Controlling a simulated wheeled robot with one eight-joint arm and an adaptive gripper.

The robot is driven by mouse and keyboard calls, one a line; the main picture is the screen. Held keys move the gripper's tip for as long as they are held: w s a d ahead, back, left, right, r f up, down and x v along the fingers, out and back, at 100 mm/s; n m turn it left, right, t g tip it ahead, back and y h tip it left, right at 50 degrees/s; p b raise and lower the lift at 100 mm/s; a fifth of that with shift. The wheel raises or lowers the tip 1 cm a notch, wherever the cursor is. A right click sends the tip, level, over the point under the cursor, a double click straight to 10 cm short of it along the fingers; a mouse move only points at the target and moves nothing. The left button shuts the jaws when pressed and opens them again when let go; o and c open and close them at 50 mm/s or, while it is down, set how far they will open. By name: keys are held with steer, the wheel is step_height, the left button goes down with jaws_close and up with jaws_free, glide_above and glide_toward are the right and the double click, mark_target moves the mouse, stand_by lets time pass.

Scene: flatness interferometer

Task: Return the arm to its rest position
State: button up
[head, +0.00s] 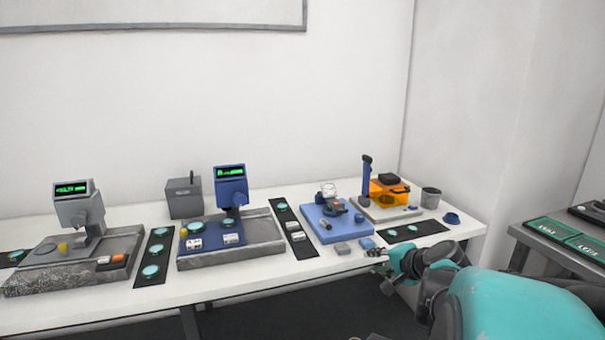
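My arm (510,305), teal and dark grey, reaches in from the lower right corner. My gripper (376,258) is at the front edge of the white bench (330,265), near its right end. It is small and partly turned away here, so whether its fingers are open or shut is unclear. I cannot tell whether the gripper touches the blue-grey block.
A blue instrument (230,190) and a grey one (78,212) stand on the bench. A blue platform (325,222), an orange-shielded device (388,194) and a grey cup (431,198) stand right. A side table (560,245) with green trays is at far right. Floor between is clear.

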steer(key=s+f+n+g+h, duration=0.4)
steer(key=s+f+n+g, duration=0.2)
steer(key=f+n, duration=0.5)
steer(key=shift+s+a+f, duration=0.2)
steer(key=shift+s+f, duration=0.65)
steer(key=shift+s, duration=0.05)
